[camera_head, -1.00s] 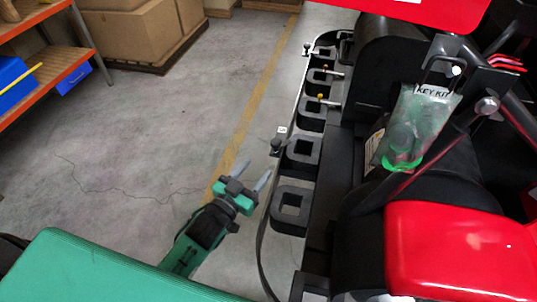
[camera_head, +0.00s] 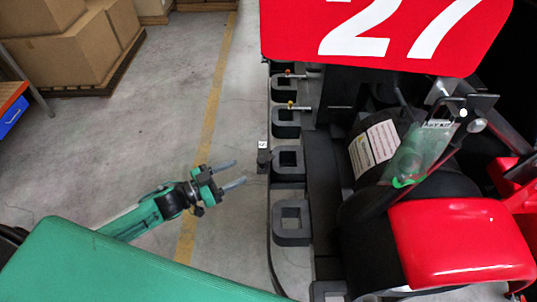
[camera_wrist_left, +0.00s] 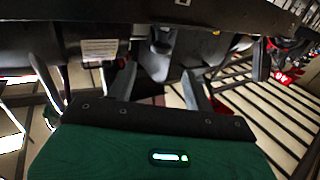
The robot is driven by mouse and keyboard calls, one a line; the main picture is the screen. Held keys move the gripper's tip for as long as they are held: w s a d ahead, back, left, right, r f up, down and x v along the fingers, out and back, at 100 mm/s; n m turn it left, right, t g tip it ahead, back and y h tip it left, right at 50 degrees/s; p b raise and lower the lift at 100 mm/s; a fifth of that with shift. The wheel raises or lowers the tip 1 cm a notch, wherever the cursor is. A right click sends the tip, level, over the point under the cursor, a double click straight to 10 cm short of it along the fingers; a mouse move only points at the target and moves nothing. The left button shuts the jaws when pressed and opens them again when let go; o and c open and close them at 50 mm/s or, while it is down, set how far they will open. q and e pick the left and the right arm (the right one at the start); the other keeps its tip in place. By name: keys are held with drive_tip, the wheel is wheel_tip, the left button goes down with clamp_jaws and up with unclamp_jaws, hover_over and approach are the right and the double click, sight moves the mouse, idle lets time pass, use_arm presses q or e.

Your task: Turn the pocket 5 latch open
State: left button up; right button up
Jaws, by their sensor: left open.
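A black side rail (camera_head: 272,222) with square pockets runs along the kart's left side. A small dark latch knob (camera_head: 263,160) with a white tag stands on the rail's outer edge; the tag's number is too small to read. Pins with a red tip (camera_head: 289,73) and a yellow tip (camera_head: 292,106) sit at farther pockets. My left gripper (camera_head: 240,172) is open and empty, just left of the knob and apart from it, fingers pointing right. In the left wrist view its fingers (camera_wrist_left: 158,75) spread below a dark rail (camera_wrist_left: 230,18). My right gripper is out of view.
The red kart panel marked 27 (camera_head: 385,35) and red bodywork (camera_head: 460,240) lie right of the rail. A green key kit pouch (camera_head: 418,152) hangs there. Cardboard boxes (camera_head: 60,60) stand at the back left.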

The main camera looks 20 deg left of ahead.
sight(268, 163)
use_arm(q)
drive_tip(key=p+x, duration=0.2)
drive_tip(key=x, duration=0.9)
drive_tip(key=shift+w+p, duration=0.2)
drive_tip(key=shift+p, duration=0.2)
drive_tip(key=shift+w+d, duration=0.1)
drive_tip(key=shift+d, duration=0.05)
drive_tip(key=c, duration=1)
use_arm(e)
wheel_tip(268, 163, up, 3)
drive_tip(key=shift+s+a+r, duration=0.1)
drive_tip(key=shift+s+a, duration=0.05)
